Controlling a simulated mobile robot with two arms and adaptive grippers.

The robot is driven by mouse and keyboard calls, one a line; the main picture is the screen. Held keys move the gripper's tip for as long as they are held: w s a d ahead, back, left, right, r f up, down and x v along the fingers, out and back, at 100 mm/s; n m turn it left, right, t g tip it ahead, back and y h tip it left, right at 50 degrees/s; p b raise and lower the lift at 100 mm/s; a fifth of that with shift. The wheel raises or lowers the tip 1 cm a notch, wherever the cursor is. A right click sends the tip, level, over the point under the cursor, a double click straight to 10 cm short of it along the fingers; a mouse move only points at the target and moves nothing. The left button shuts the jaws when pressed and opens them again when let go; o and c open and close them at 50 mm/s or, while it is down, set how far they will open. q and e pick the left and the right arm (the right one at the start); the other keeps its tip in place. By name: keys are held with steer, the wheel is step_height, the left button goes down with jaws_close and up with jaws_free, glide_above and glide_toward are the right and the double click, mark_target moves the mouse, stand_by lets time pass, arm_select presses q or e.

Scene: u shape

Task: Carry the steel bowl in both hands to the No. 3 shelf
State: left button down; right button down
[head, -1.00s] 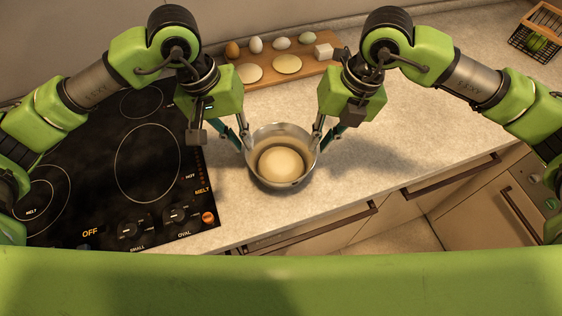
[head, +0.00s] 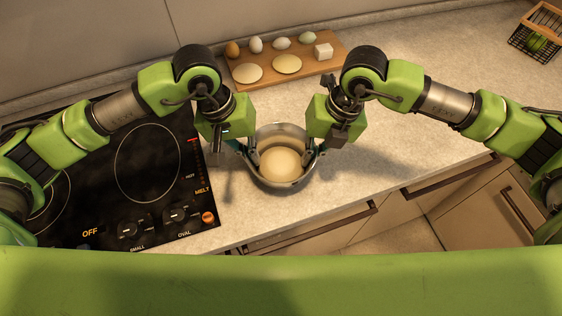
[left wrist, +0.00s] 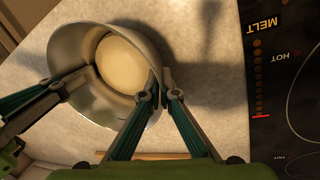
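The steel bowl (head: 283,184) sits at the counter's front, right of the cooktop, with a pale round mass of dough (head: 281,163) inside. My left gripper (head: 246,150) is at its left rim. In the left wrist view its fingers (left wrist: 158,95) converge on the bowl's wall (left wrist: 75,45), one inside and one outside, and look closed on it. My right gripper (head: 316,150) is at the opposite rim, one finger inside the bowl. It also shows in the left wrist view (left wrist: 62,84), fingers close together over the rim; its contact is partly hidden. No No. 3 shelf is in view.
A black cooktop (head: 110,200) lies just left of the bowl. A wooden board (head: 258,78) with eggs, flat dough rounds and a white block is behind it. A wire basket (head: 530,45) stands at the far right. The counter (head: 430,100) right of the bowl is clear.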

arm_select(q)
steer(key=shift+w+r, duration=0.1)
steer(key=shift+r, duration=0.05)
arm_select(e)
steer(key=shift+r, duration=0.1)
